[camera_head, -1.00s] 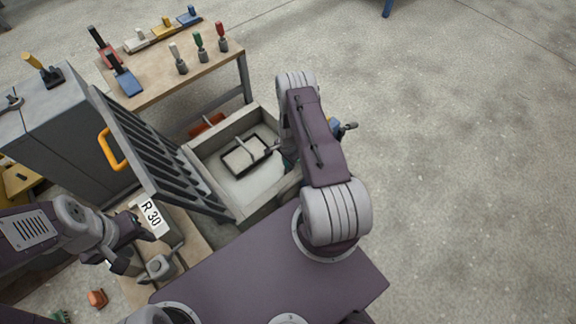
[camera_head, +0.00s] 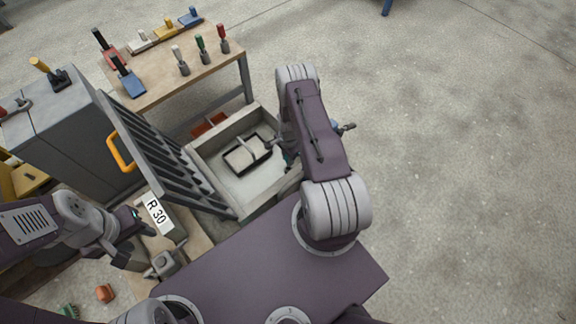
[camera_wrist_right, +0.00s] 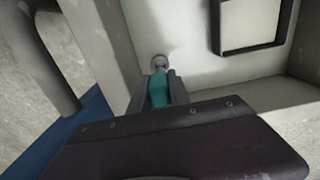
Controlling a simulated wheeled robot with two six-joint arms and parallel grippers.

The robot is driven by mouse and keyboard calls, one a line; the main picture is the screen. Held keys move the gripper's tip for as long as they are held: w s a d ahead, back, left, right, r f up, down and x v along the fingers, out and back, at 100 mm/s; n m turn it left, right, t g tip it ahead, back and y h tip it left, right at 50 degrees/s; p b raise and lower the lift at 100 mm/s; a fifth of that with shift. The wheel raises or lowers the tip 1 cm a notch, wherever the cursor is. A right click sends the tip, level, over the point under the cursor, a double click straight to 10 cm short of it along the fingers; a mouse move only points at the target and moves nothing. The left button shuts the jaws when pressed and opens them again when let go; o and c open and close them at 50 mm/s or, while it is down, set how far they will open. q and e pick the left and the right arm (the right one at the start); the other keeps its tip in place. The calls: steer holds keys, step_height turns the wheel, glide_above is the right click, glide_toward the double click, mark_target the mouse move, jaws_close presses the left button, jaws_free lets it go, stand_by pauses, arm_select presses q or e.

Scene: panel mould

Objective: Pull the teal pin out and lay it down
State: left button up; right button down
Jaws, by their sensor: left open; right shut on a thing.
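The teal pin (camera_wrist_right: 158,90) is between the fingers of my right gripper (camera_wrist_right: 160,88), which is shut on it. A round grey fitting (camera_wrist_right: 159,62) shows just beyond the pin, near the inner wall corner of the pale mould box (camera_wrist_right: 118,40). I cannot tell whether the pin is still seated in it. In the head view my right gripper (camera_head: 282,155) is over the right side of the mould box (camera_head: 205,150), and my arm hides most of the pin. My left gripper (camera_head: 138,238) is open and empty at the lower left.
A black frame (camera_head: 247,154) lies inside the mould box. Left of it are a slotted grey panel (camera_head: 165,155) with a yellow handle (camera_head: 120,152) and a block labelled R 30 (camera_head: 158,214). A wooden table (camera_head: 170,80) with several tools stands behind. Floor at right is clear.

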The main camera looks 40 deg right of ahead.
step_height(320, 180, up, 4)
steer(key=p, duration=0.3)
steer(key=shift+r+p, duration=0.1)
steer(key=shift+p, duration=0.3)
